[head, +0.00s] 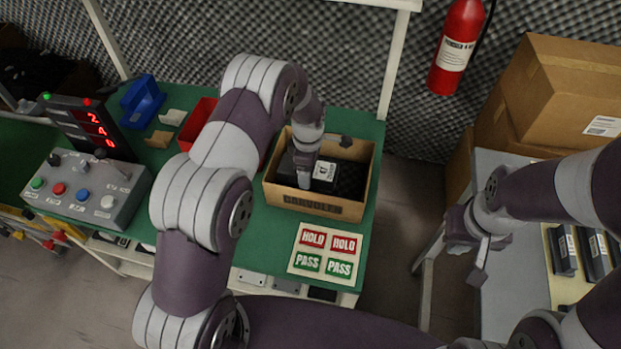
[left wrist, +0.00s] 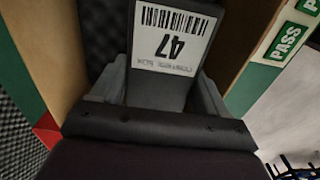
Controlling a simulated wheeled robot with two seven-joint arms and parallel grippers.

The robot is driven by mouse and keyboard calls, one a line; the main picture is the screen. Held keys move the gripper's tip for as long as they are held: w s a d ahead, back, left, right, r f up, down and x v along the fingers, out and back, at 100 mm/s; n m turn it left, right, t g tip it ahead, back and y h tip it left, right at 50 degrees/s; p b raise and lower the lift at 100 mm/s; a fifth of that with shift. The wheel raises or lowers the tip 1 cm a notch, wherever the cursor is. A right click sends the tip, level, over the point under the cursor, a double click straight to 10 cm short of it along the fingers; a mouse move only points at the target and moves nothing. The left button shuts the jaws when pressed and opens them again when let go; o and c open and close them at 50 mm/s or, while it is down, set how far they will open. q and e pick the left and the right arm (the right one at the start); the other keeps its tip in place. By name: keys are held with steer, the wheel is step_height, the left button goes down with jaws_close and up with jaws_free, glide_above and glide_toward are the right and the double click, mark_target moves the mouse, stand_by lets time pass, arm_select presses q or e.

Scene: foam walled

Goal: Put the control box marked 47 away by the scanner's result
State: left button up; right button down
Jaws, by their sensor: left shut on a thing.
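The control box marked 47 is dark with a white barcode label (head: 324,171); in the left wrist view its label (left wrist: 172,42) reads 47 upside down. My left gripper (head: 304,172) is shut on it, with a finger on each side. The control box is inside the open cardboard carton (head: 310,204) on the green bench; whether it touches the floor is hidden. A card (head: 322,253) in front of the carton bears red HOLD and green PASS labels. My right gripper (head: 478,262) hangs beside the grey table, its finger gap unclear. I cannot identify a scanner.
A display with red digits (head: 92,125) and a grey button panel (head: 84,192) stand at left. A blue bin (head: 142,102) and a red bin (head: 197,125) are behind my left arm. Dark boxes (head: 597,254) lie on the right table. A floor gap separates bench and table.

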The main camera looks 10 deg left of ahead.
arm_select(q)
step_height(320, 180, down, 3)
steer(key=shift+a+f, duration=0.1)
steer(key=shift+f, duration=0.05)
steer(key=shift+f+b, duration=0.5)
steer(key=shift+f, duration=0.15)
steer(key=o, duration=1.4)
steer(key=shift+r, duration=0.2)
steer(key=shift+m, duration=0.3)
steer(key=r, duration=0.4)
steer(key=r+p, duration=0.1)
steer(key=r, duration=0.8)
steer(key=shift+s+r, duration=0.2)
steer(key=shift+s, duration=0.1)
steer(key=s+a+r+m, duration=0.2)
steer(key=s+r+m, duration=0.2)
steer(key=s+m, duration=0.4)
steer(key=s+a+r+m+t, duration=0.1)
steer(key=s+r+m, duration=0.3)
steer(key=s+m, duration=0.5)
steer(key=s+a, duration=0.1)
steer(key=s, duration=0.3)
steer(key=shift+a, duration=0.15)
step_height(320, 180, up, 8)
steer(key=p, duration=0.7)
steer(key=shift+f+p, duration=0.25)
steer(key=shift+p, duration=0.15)
